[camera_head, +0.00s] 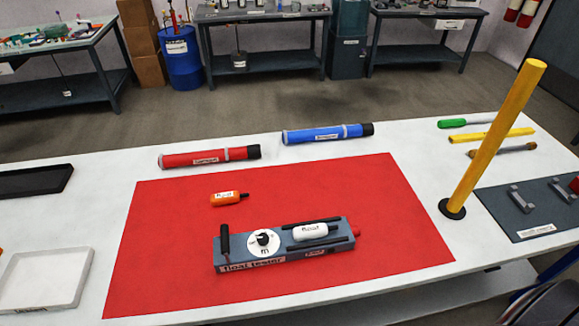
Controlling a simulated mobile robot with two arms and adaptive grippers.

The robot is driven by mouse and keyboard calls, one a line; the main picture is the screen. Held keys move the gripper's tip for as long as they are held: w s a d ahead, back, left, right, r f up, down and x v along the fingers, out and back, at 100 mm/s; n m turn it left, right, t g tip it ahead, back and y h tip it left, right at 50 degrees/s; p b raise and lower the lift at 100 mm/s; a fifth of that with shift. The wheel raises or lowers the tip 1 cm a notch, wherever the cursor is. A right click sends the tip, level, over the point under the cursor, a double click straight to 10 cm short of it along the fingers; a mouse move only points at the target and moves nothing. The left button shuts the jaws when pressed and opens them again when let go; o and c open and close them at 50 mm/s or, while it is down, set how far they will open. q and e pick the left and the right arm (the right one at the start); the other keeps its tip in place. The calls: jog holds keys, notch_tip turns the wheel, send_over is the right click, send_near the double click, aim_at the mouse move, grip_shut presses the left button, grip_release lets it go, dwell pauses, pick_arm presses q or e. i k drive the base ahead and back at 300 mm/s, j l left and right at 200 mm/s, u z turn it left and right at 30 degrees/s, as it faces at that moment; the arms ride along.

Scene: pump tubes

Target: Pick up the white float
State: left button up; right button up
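The white float (310,231) is a small white cylinder with dark lettering. It lies on its side on top of the grey float tester (229,252), between two black bars. The tester stands on the red mat (150,270) on the white table. An orange float (226,198) with a black tip lies on the mat behind the tester, apart from it. Neither of my grippers shows in the head view.
A red tube (205,158) and a blue tube (315,134) lie behind the mat. A tall yellow tube (497,135) stands to the right on a black base. A white tray (42,280) and a black tray (30,182) are at the left. The mat's front right is clear.

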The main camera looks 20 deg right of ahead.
aim_at(312, 230)
jog(key=z, duration=0.85)
jog(key=l, duration=0.15)
jog(key=i+u, duration=0.05)
